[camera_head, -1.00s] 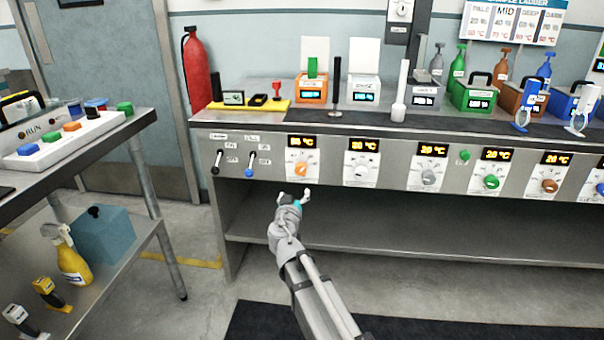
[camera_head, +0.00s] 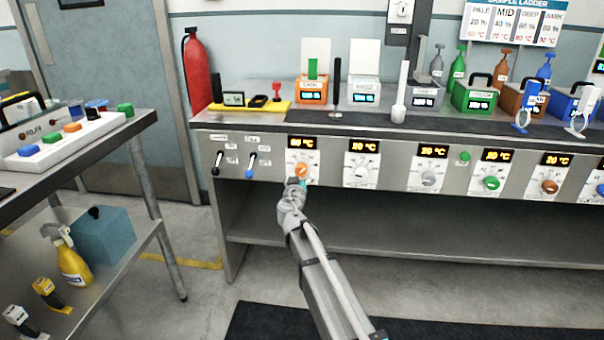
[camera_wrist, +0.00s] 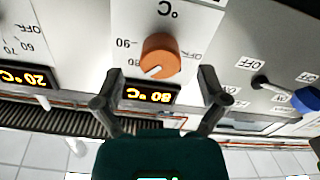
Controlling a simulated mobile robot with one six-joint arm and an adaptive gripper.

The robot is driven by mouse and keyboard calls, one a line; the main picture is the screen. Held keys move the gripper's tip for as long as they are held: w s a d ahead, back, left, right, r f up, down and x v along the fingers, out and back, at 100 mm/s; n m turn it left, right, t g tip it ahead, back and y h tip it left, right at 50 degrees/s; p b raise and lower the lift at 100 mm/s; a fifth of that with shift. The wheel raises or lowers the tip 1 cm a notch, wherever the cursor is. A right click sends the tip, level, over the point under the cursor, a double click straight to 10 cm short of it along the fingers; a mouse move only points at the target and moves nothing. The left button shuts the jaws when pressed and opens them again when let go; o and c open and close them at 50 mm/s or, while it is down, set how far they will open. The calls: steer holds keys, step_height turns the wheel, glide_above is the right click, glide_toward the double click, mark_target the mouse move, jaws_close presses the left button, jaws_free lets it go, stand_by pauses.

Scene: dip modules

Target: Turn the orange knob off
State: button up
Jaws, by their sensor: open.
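The orange knob (camera_head: 302,170) is on the leftmost dial panel of the bench front, under a lit display that seems to read 80 °C. In the wrist view, the orange knob (camera_wrist: 161,56) appears upside down, and its white mark points to the lower left, near the scale numbers. My gripper (camera_head: 297,183) is at the lower edge of this panel. In the wrist view, my gripper (camera_wrist: 158,90) is open, with its two dark fingers on either side of the knob and apart from it. Nothing is between the fingers' grip.
Two levers, one with a black tip (camera_head: 216,164) and one with a blue tip (camera_head: 250,166), stick out left of the panel. A white-knob panel (camera_head: 361,172) is to the right. A lower shelf (camera_head: 400,240) runs below. A side table (camera_head: 140,125) stands left.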

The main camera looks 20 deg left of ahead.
mark_target(301, 173)
steer(key=shift+x, duration=1.7)
steer(key=c, duration=1.1)
